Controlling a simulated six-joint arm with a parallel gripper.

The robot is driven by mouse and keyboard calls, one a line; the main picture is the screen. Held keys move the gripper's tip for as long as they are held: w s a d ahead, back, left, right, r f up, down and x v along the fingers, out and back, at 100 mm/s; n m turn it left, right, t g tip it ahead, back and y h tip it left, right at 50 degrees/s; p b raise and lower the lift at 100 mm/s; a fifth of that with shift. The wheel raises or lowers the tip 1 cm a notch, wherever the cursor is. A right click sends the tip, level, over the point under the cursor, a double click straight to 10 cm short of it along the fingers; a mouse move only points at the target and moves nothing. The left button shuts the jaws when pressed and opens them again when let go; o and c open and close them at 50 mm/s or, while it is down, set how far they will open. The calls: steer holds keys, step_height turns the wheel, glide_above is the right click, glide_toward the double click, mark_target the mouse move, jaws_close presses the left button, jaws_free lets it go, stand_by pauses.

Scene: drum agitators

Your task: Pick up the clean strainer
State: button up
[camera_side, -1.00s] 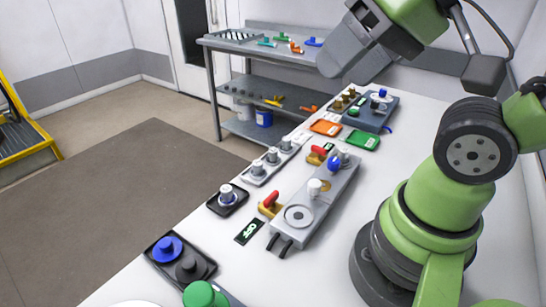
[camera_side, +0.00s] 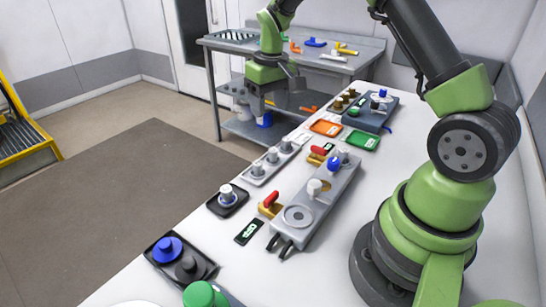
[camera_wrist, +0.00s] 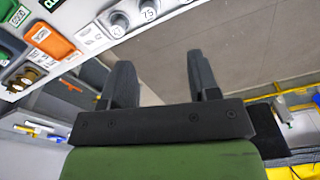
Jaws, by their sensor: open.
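My gripper (camera_side: 268,100) hangs beyond the far left edge of the white table, in front of the grey shelf unit. In the wrist view its two dark fingers (camera_wrist: 160,78) stand wide apart with nothing between them. A pale tray (camera_side: 253,180) on the table holds a row of grey pieces with white tops (camera_side: 273,155). In the wrist view some of these tops (camera_wrist: 148,10) carry numbers, one reading 75. A similar white-topped piece (camera_side: 227,192) stands alone in a black tray. I cannot tell which piece is the clean strainer.
A grey fixture (camera_side: 318,205) with a blue knob and red-handled clamps lies mid-table. An orange tray (camera_side: 326,128), a green tray (camera_side: 363,140) and a blue-grey box (camera_side: 375,115) sit farther back. The shelf unit (camera_side: 330,62) holds coloured parts. Open floor lies left.

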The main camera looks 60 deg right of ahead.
glide_above(273, 150)
steer(key=shift+g, duration=0.4)
step_height(273, 150, down, 8)
steer(key=shift+f, duration=0.2)
step_height(273, 150, down, 6)
steer(key=shift+r, duration=0.1)
steer(key=c, duration=1)
